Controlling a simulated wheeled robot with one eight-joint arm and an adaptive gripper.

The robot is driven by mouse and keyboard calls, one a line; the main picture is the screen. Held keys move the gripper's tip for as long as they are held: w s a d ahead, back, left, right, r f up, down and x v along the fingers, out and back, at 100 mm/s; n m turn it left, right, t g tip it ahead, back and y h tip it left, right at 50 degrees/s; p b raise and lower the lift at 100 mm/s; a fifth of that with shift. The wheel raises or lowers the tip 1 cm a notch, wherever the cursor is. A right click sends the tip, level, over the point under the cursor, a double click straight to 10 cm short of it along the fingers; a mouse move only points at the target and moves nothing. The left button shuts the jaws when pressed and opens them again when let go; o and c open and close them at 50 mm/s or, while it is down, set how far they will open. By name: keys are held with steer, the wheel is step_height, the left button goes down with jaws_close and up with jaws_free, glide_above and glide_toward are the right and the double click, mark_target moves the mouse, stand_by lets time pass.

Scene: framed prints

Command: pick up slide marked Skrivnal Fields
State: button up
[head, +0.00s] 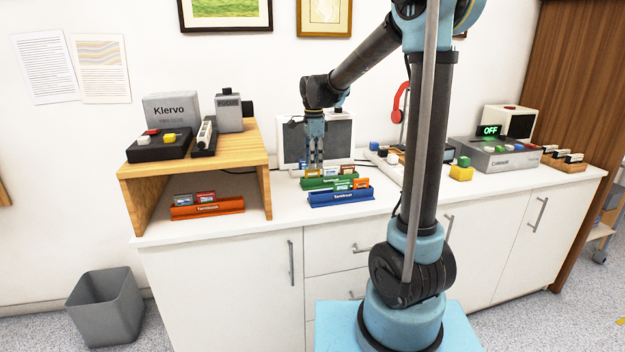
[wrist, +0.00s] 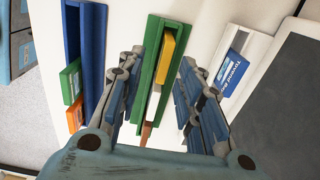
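No label reading Skrivnal Fields is legible in either view. Small slides stand in a green rack (head: 318,184), a blue rack (head: 341,198) and an orange rack (head: 207,210) on the counter. My gripper (head: 315,166) points down over the green rack. In the wrist view my gripper (wrist: 161,65) is open, its fingers on either side of the green rack (wrist: 146,75). A yellow slide (wrist: 166,58), a white one (wrist: 153,101) and a brownish one (wrist: 146,133) show edge-on between the fingers. I cannot tell whether the fingers touch anything.
The blue rack (wrist: 92,70) holds green and orange slides to the left in the wrist view. A white rack (wrist: 255,55) with a blue slide (wrist: 231,71) lies right, beside a dark screen (wrist: 290,95). A wooden shelf (head: 195,160) stands left on the counter.

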mark_target(312, 176)
steer(key=shift+w+a+f, duration=0.15)
steer(key=shift+f, duration=1)
steer(key=shift+w+a+f, duration=0.1)
steer(key=shift+f, duration=1.05)
steer(key=shift+c, duration=0.5)
jaws_close()
